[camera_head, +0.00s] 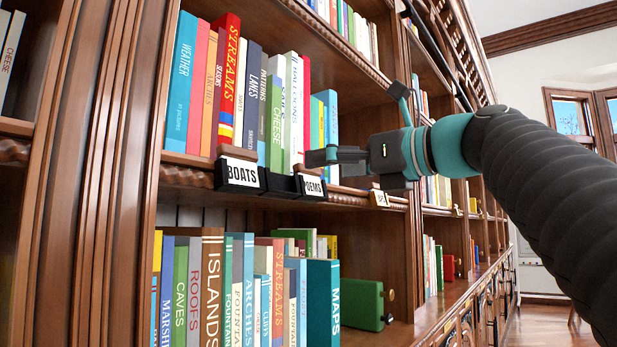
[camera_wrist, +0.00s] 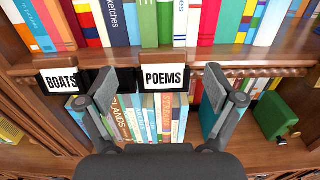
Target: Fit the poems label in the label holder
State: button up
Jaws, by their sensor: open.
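The poems label (camera_wrist: 163,78) is a white card with black letters at the shelf's front edge. It also shows in the head view (camera_head: 313,187). A black label holder (camera_wrist: 124,80) runs along the edge directly left of the card and shows in the head view (camera_head: 280,184). The card stands upright at its right end; I cannot tell how deeply it is seated. My gripper (camera_wrist: 161,92) is open and empty, its fingers spread to either side of the card in the wrist view. In the head view my gripper (camera_head: 318,157) is in front of the shelf edge, just above the card.
The boats label (camera_head: 240,171) sits in a black holder to the left. Upright books (camera_head: 250,95) fill the shelf above, and more books (camera_head: 245,290) stand below. A green box (camera_head: 362,303) is on the lower shelf. Another small label (camera_head: 379,198) is farther right.

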aim_at(312, 179)
jog(key=shift+x, duration=2.6)
jog(key=shift+w+d, duration=0.15)
jog(key=c, duration=1.1)
